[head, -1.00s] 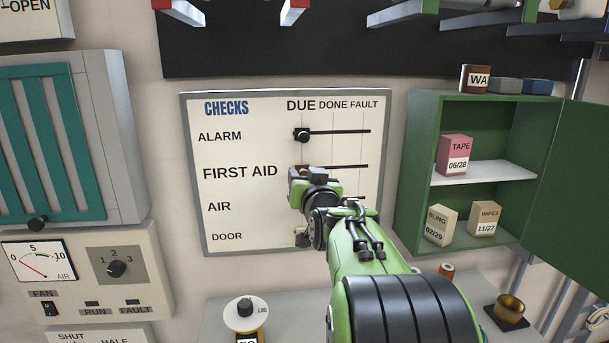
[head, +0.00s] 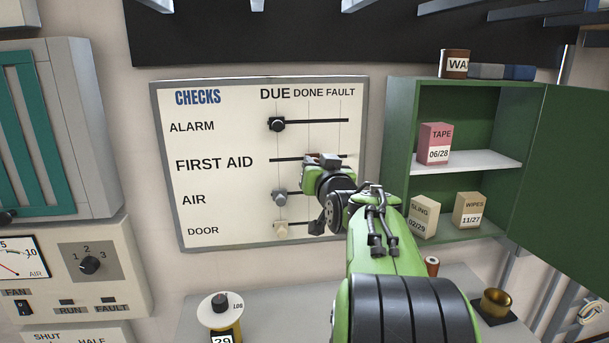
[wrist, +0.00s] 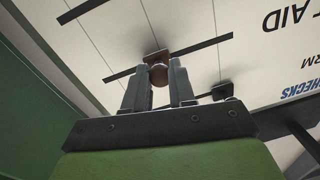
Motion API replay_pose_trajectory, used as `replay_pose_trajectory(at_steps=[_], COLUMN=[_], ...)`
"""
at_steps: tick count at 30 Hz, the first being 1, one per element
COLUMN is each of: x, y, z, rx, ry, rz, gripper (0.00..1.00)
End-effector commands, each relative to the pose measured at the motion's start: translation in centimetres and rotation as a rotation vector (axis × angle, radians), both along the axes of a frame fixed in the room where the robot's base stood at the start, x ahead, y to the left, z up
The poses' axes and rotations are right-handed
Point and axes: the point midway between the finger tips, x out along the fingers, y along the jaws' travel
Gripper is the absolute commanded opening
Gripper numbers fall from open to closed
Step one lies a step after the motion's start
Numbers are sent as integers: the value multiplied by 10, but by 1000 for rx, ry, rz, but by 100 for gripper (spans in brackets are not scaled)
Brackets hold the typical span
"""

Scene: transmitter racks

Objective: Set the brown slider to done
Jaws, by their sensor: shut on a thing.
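The checks board (head: 220,225) hangs on the wall with DUE, DONE and FAULT columns. The brown slider (wrist: 158,75) is on the FIRST AID track, between the two fingers of my gripper (wrist: 159,80) in the wrist view. My gripper is shut on its round knob. There the slider's brown plate lies on the middle vertical line, the DONE line. In the head view my gripper (head: 324,166) hides most of the slider; only a brown edge (head: 312,158) shows.
The black ALARM slider (head: 277,124), grey AIR slider (head: 279,198) and cream DOOR slider (head: 281,231) sit at DUE. An open green cabinet (head: 400,165) with boxes stands close to the right. A counter (head: 265,300) lies below.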

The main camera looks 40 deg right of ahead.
Motion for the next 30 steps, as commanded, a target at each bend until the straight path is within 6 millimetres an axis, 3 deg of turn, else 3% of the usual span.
replay_pose_trajectory(at_steps=[9,10,15,24,30], x=[0,0,0,-3,-40], y=[0,0,0,1,22], z=[1,1,0,0,-1], rx=[2,2,2,2,0], ry=[1,1,1,1,-2], rz=[3,3,3,2,1], gripper=[0,28,51,51,51])
